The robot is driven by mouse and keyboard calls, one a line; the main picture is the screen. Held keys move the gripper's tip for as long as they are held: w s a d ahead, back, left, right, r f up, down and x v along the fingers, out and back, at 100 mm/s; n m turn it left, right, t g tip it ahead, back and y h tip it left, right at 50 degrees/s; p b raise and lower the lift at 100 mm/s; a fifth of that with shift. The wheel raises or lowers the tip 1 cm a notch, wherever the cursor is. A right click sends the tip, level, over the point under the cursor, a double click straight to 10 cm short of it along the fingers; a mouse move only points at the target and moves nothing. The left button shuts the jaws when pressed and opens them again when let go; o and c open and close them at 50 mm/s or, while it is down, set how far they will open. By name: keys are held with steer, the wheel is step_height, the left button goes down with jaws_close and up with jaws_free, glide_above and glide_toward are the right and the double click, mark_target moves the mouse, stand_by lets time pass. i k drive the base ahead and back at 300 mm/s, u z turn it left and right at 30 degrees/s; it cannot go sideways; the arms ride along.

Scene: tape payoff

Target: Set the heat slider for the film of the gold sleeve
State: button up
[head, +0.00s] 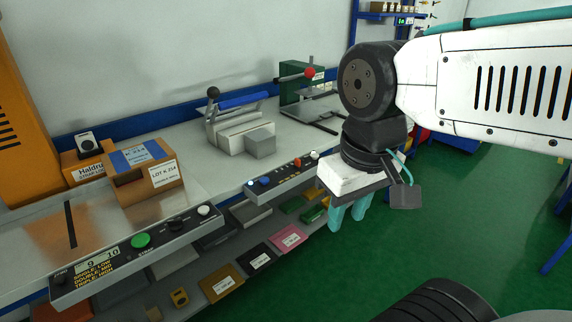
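The gold sleeve (221,284) lies on the lower shelf with a white label too small to read. A black sleeve (258,257) and a pink sleeve (288,237) lie beside it. The near control panel (125,262) has a small display, a green button (141,242), a black knob (175,225) and a white knob (204,210). Its yellow text appears to read single low, double mid, triple high. A farther panel (280,178) has blue, orange and white controls. I cannot tell which control is the heat slider. My gripper (347,216) points down with teal fingers slightly apart, empty, right of the farther panel.
A cardboard box (142,176) with a lot label stands on the bench. Behind the panels are a lever sealer (235,120) with a grey block (261,143) and a green device (302,82) with a red-knobbed lever. Green floor (400,240) is clear at right.

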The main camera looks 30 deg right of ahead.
mark_target(298, 162)
steer(key=u, duration=0.45)
steer(key=k, duration=1.1)
steer(key=z, duration=0.15)
steer(key=i, duration=0.5)
steer(key=z, duration=0.85)
steer(key=i, duration=1.2)
steer(key=u, duration=0.35)
